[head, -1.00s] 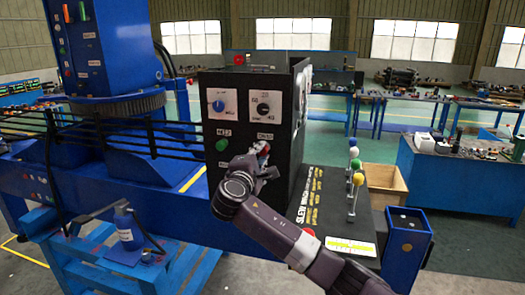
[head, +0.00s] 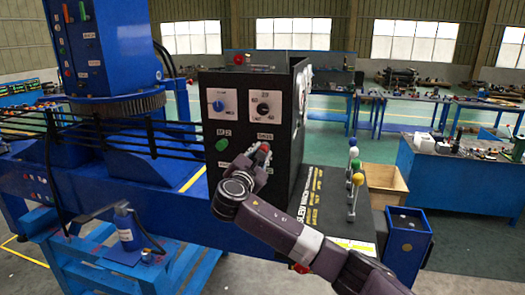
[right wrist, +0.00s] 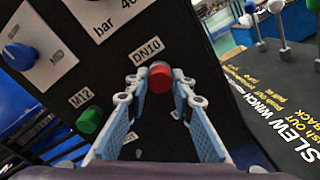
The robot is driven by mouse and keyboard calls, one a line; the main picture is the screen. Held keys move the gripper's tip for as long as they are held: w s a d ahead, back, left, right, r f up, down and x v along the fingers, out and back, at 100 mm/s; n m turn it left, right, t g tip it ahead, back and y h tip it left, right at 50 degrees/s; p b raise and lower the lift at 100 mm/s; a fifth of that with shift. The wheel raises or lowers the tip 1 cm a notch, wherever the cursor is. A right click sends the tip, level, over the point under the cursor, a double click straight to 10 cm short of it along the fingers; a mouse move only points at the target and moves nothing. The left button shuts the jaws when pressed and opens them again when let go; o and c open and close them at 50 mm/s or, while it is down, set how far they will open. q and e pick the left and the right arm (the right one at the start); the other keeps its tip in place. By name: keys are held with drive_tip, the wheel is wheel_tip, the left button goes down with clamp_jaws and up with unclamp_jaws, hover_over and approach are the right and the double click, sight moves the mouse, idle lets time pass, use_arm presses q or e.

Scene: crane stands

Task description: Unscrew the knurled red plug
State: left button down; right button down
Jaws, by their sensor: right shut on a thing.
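The red plug (right wrist: 160,77) sticks out of the front of a black panel box (head: 245,185), under a "DN10" label. A small part of it also shows in the head view, mostly hidden by the gripper. My right gripper (right wrist: 160,88) has its two blue-padded fingers on either side of the plug, shut on it. In the head view the right gripper (head: 258,158) reaches up to the panel from below right. My left gripper is in neither view.
A green plug (right wrist: 90,119) labelled "M12" sits to the left of the red one. Dials (head: 265,107) are above. Levers with coloured knobs (head: 354,165) stand on a console to the right.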

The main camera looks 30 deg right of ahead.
drive_tip(key=shift+f+n, duration=0.3)
drive_tip(key=shift+n, duration=0.9)
drive_tip(key=c, duration=2)
unclamp_jaws()
drive_tip(key=shift+a, duration=0.1)
drive_tip(key=o, duration=0.4)
drive_tip(key=shift+r, duration=0.25)
drive_tip(key=shift+c, duration=0.7)
